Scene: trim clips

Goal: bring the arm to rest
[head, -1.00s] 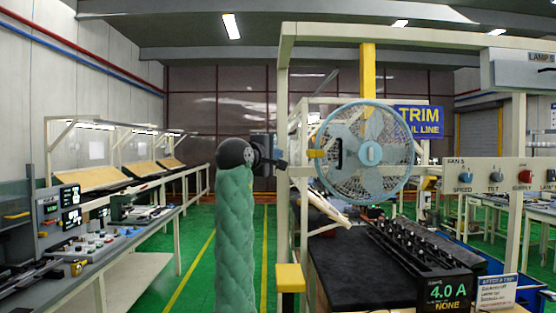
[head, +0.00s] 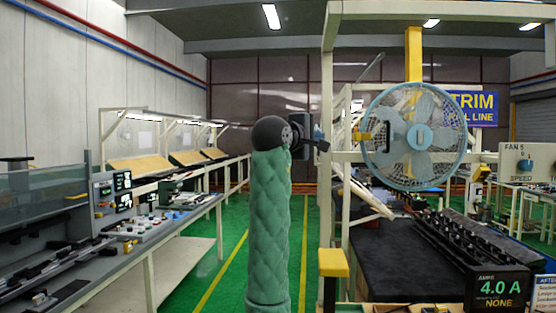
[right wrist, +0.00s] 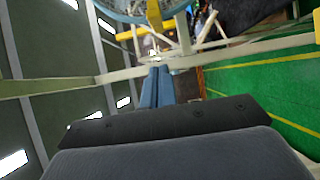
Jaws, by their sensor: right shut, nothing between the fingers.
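My right arm, in a green padded sleeve with a black ball joint, stands upright in the middle of the head view. My right gripper (head: 321,136) is small and partly hidden behind the dark wrist parts, near the cream frame post. In the right wrist view its two blue fingers (right wrist: 156,72) lie together, shut with nothing held. Cream frame bars and the lower part of the fan show beyond the fingers. My left gripper is in neither view.
A blue fan (head: 416,136) hangs on the cream frame (head: 327,180) at right. Below it are a black mat (head: 400,255), a black rack (head: 470,245) and a 4.0 A display (head: 499,289). A grey workbench (head: 165,232) runs along the left. Green floor (head: 228,262) lies between.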

